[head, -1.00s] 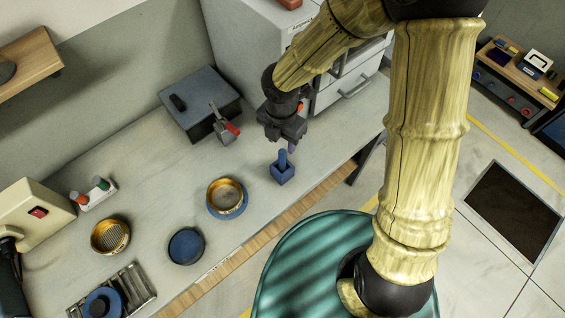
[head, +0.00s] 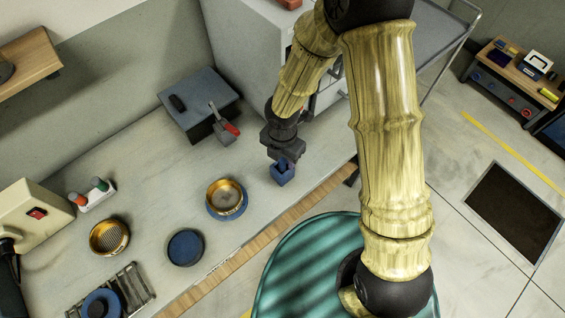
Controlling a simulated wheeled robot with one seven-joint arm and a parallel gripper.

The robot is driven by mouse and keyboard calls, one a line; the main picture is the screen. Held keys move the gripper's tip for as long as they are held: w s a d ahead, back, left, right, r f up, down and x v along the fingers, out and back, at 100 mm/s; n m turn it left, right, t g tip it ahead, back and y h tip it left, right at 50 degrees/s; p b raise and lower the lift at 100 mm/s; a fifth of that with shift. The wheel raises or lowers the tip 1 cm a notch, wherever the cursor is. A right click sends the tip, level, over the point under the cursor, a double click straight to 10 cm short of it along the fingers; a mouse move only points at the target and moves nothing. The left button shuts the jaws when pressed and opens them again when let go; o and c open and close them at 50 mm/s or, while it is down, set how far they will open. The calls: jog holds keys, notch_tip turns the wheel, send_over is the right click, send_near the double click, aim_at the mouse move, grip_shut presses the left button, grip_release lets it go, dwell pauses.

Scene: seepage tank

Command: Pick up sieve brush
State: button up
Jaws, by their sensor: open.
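What looks like the sieve brush (head: 283,175), a small blue block with an upright handle, stands on the bench right of the sieves, near the front edge. My gripper (head: 284,159) points down directly over it with open jaws. The jaws hide the handle, so I cannot tell whether they touch it. The blue base shows just below the fingers.
A brass sieve on a blue base (head: 226,197), a blue round lid or pan (head: 186,247) and another brass sieve (head: 109,237) lie to the left. A grey box with a red-handled clamp (head: 200,100) stands behind. The bench's wooden front edge (head: 262,242) is close.

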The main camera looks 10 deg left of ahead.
notch_tip(320, 180, down, 2)
dwell(0.5)
grip_shut()
jog(key=shift+r, duration=0.1)
notch_tip(320, 180, up, 10)
jog(key=shift+f+p, duration=0.1)
jog(key=shift+p, duration=0.45)
dwell(0.5)
